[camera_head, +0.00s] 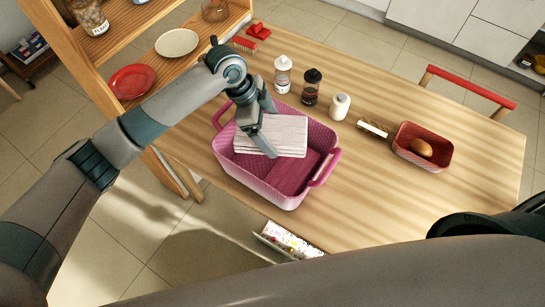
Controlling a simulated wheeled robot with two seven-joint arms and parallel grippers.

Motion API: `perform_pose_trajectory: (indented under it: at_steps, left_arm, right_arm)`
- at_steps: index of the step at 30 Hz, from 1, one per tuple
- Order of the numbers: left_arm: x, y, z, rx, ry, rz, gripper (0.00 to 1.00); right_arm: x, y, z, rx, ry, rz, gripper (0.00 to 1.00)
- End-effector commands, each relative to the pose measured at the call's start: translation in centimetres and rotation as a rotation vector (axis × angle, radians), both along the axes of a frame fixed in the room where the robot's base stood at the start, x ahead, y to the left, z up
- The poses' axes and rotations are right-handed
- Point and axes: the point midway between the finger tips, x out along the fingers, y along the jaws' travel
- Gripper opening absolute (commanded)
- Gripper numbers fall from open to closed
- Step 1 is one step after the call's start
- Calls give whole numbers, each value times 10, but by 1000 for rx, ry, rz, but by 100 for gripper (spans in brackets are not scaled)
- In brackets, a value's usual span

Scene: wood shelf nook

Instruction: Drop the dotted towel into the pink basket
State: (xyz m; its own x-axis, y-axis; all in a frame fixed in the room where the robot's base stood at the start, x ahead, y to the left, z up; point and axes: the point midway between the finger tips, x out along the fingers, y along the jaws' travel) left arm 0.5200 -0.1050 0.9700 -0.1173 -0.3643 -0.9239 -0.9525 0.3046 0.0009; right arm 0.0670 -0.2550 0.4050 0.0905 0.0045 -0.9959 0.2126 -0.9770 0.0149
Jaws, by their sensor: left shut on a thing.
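The pink basket (263,185) stands on the wooden table, with a handle at its left and right ends. The pale folded towel (285,134) is at the basket's opening, over its back part; its dots are too faint to make out. My left gripper (262,140) comes down from above and is shut on the towel near its left side. I cannot tell whether the towel touches the basket's floor. My right gripper is out of view.
Behind the basket stand a white bottle (283,76), a dark bottle (311,88) and a white jar (339,107). A red basket (410,157) with a brown item is at right. A wooden shelf (142,45) with plates stands at left.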

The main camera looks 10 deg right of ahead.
Motion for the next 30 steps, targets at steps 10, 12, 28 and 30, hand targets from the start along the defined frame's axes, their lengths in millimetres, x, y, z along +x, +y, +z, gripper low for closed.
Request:
perform_pose_trajectory:
  at_steps: [10, 12, 28, 30]
  left_arm:
    - [0, 0, -6, 0, -1, 0, 60]
    - [0, 0, -6, 0, -1, 0, 60]
    - [1, 3, -1, 1, -2, -1, 100]
    - [2, 5, 4, 0, -1, 0, 100]
  right_arm:
    - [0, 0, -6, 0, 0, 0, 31]
    - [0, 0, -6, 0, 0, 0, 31]
    - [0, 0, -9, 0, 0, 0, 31]
    - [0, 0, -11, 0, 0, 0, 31]
